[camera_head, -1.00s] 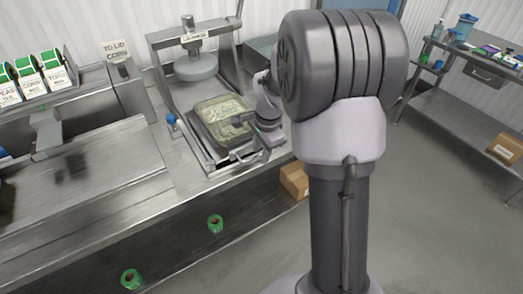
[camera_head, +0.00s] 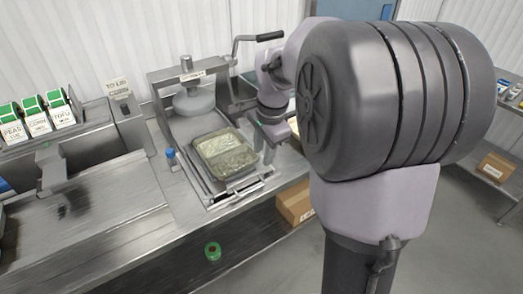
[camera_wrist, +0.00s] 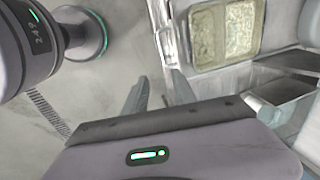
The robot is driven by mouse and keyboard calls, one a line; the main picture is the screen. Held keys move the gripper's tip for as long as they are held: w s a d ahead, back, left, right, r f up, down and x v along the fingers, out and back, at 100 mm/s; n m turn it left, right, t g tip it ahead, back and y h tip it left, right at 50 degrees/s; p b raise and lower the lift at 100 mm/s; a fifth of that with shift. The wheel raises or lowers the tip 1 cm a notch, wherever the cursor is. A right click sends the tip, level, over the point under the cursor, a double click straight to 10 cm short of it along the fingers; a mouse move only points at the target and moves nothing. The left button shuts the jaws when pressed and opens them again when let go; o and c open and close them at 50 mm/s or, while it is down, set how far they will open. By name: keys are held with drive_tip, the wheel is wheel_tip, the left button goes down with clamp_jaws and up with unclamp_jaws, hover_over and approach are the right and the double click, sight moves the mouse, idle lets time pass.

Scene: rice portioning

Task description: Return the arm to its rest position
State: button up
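My arm is raised over the right side of the counter, with its wrist beside the sealing press (camera_head: 187,77). My gripper (camera_wrist: 158,92) shows at the lower middle of the wrist view, its two fingers apart with nothing between them. In the head view the fingers are hard to make out. A tray with two filled compartments (camera_head: 224,153) sits in the press's metal frame (camera_head: 215,203). My gripper is to the right of the tray and apart from it. The tray (camera_wrist: 191,40) also shows at the top right of the wrist view.
The press has a lever with a black grip (camera_head: 270,37) close to my arm. A cardboard box (camera_head: 294,203) is below the counter's right end.

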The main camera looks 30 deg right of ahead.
drive_tip(key=s+a+n+t+y+b, duration=0.2)
drive_tip(key=s+a+n+b, duration=0.3)
drive_tip(key=s+a+n, duration=0.8)
drive_tip(key=s+a+t, duration=0.1)
drive_tip(key=s+a, duration=0.5)
drive_tip(key=s, duration=0.1)
drive_tip(key=shift+a+f+t, duration=0.15)
drive_tip(key=shift+t, duration=0.15)
